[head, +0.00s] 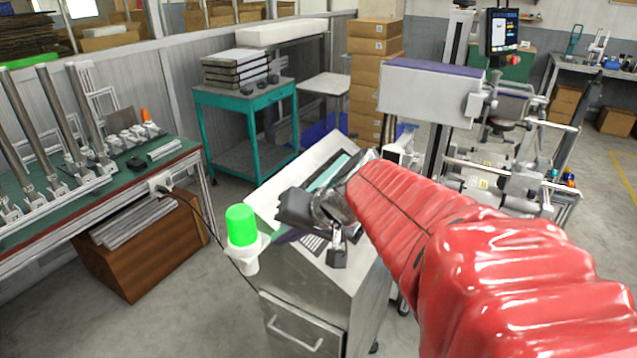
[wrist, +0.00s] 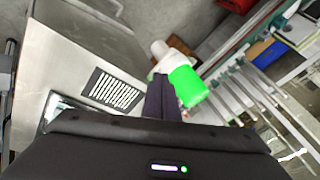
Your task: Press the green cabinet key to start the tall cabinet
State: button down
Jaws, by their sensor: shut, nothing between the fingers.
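A bright green cylinder (head: 241,225), which looks like the green key, stands on a small white holder (head: 248,254) at the left side of a grey metal cabinet (head: 318,290) with a sloped top. My gripper (head: 281,238) is above the cabinet's top, just right of the green cylinder in the head view. In the wrist view its dark fingers (wrist: 160,80) are closed together and empty, and the green cylinder (wrist: 187,87) is just right of their tips. I cannot tell whether they touch it. My red-sleeved arm hides part of the cabinet's right side.
A vented panel (wrist: 113,89) lies left of the fingers in the wrist view. A green-topped bench (head: 95,205) with upright metal tubes stands left, and a teal cart (head: 245,97) behind. A padlock-like item (head: 337,257) hangs by my gripper. Grey floor (head: 150,318) is open front left.

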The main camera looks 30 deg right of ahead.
jog(key=w+d+m+t+h, duration=0.1)
jog(key=d+m, duration=0.4)
jog(key=d, duration=1.1)
jog(key=w+d+r+m+t+h, duration=0.1)
jog(key=d+m+t+h, duration=0.3)
jog(key=d, duration=1.3)
jog(key=shift+w+d+m+h, duration=0.15)
jog(key=shift+d+m+h, duration=0.15)
jog(key=shift+m+h, duration=0.15)
jog(key=shift+w+a+f, duration=0.1)
jog(key=shift+w+a+f, duration=0.3)
jog(key=shift+w+f, duration=0.3)
jog(key=shift+f, duration=0.65)
jog(key=shift+w+a+f, duration=0.35)
jog(key=shift+w+f, duration=0.3)
jog(key=shift+f, duration=0.55)
jog(key=shift+w+a+f, duration=0.3)
jog(key=shift+w+f, duration=0.3)
jog(key=shift+f, duration=0.65)
jog(key=shift+f, duration=0.1)
jog(key=shift+w+a+f, duration=0.1)
jog(key=shift+a+f, duration=0.05)
jog(key=shift+f, duration=0.05)
